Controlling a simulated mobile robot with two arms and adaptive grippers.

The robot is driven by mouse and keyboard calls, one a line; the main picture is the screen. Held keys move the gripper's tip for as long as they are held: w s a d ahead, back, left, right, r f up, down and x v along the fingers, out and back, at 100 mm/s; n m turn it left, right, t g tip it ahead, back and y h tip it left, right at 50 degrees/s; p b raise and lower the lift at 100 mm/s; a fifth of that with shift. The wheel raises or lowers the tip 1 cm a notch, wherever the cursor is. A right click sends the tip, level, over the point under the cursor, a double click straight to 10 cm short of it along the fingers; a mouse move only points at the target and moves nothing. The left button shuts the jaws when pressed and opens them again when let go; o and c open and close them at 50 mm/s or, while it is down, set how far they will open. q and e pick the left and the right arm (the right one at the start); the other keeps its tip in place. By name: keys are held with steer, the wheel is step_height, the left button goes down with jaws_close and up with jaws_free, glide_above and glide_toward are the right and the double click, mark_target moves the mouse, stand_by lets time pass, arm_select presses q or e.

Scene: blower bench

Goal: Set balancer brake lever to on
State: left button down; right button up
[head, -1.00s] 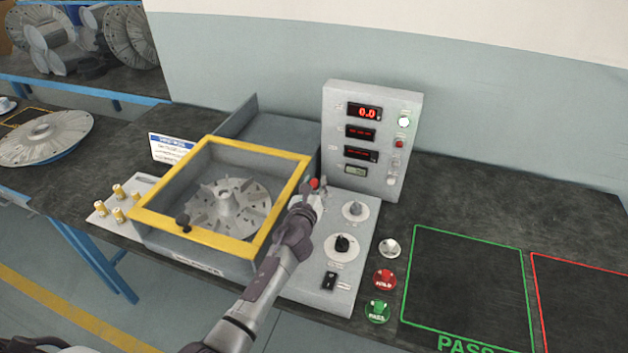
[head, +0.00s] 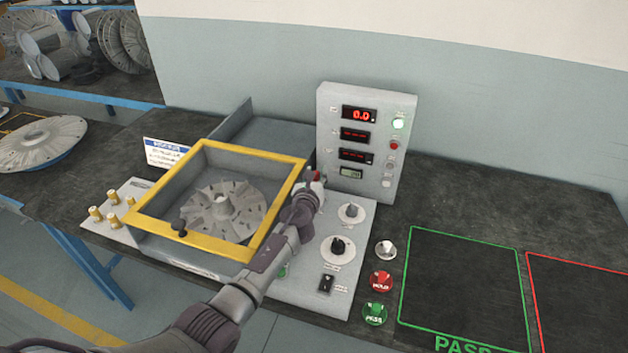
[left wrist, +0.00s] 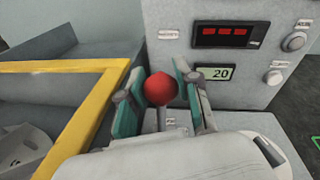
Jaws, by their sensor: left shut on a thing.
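The balancer brake lever shows as a red ball knob (head: 316,175) between the yellow-framed balancer and the upright display panel. In the left wrist view the red knob (left wrist: 161,89) sits between the teal finger pads. My left gripper (head: 312,182) is shut on the lever at its knob; it also fills the lower middle of the left wrist view (left wrist: 160,92). The lever's stem and most of its label are hidden by my gripper. My right gripper is not in view.
The yellow frame (head: 150,213) surrounds a finned rotor (head: 222,206) left of my arm. The display panel (head: 375,185) stands close behind the gripper. Dials, a black switch (head: 326,284) and coloured buttons lie to the right. The green-outlined area (head: 462,285) is empty.

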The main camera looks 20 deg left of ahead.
arm_select(q)
steer(key=shift+w+d+r, duration=0.1)
steer(key=shift+w, duration=0.2)
stand_by(0.4)
steer(key=c, duration=1.1)
jaws_free()
steer(key=o, duration=0.3)
steer(key=shift+w+f, duration=0.1)
steer(key=shift+f, duration=0.1)
steer(key=shift+s, duration=0.3)
steer(key=s+d+r, duration=0.1)
steer(key=s, duration=1)
steer(key=shift+s+r, duration=0.2)
steer(key=shift+r, duration=0.1)
